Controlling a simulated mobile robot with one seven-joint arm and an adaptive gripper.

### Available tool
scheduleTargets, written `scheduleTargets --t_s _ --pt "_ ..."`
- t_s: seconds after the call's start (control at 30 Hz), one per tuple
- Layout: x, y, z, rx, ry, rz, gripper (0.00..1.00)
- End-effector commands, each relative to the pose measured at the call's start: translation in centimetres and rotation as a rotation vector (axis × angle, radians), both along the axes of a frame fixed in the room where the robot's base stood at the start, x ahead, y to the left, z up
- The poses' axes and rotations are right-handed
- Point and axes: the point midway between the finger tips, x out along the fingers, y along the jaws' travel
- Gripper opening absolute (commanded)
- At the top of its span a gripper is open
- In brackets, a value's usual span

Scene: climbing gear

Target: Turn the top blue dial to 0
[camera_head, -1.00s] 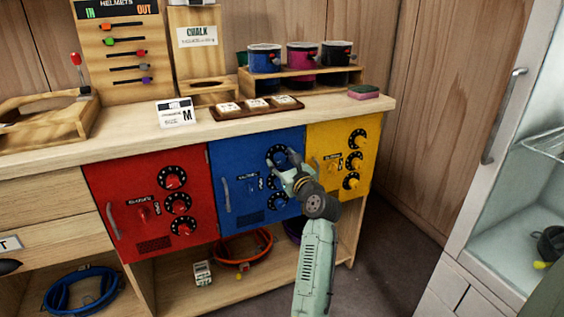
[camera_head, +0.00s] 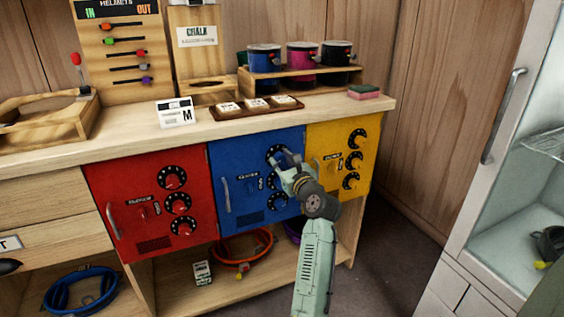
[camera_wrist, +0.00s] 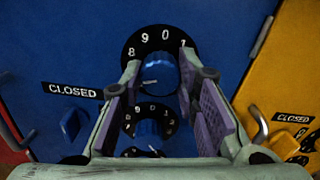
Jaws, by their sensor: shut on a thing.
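The top blue dial (camera_head: 273,151) is at the upper right of the blue door (camera_head: 232,190). My gripper (camera_head: 287,161) is at this dial and covers part of it. In the wrist view the black dial ring (camera_wrist: 144,38) shows 8, 9, 0 and 1 around its top. The blue knob (camera_wrist: 163,72) sits between the purple-padded fingers of my gripper (camera_wrist: 159,82), which are shut on it. A small pale mark shows at the knob's lower left; I cannot tell which number the knob points to. Two more blue-door dials are below, partly hidden.
The red door (camera_head: 150,200) is left of the blue one, the yellow door (camera_head: 325,165) right. A "CLOSED" label (camera_wrist: 73,91) is left of the dials. The worktop (camera_head: 220,128) overhangs above. A white cabinet (camera_head: 470,200) stands at the right.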

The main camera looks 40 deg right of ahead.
Motion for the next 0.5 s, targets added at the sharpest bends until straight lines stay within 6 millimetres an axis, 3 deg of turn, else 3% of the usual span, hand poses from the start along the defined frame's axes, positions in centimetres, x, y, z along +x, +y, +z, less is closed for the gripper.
scheduleTargets --t_s 0.5 --pt "0.02 0.02 0.03 -0.161 0.040 0.001 0.01"
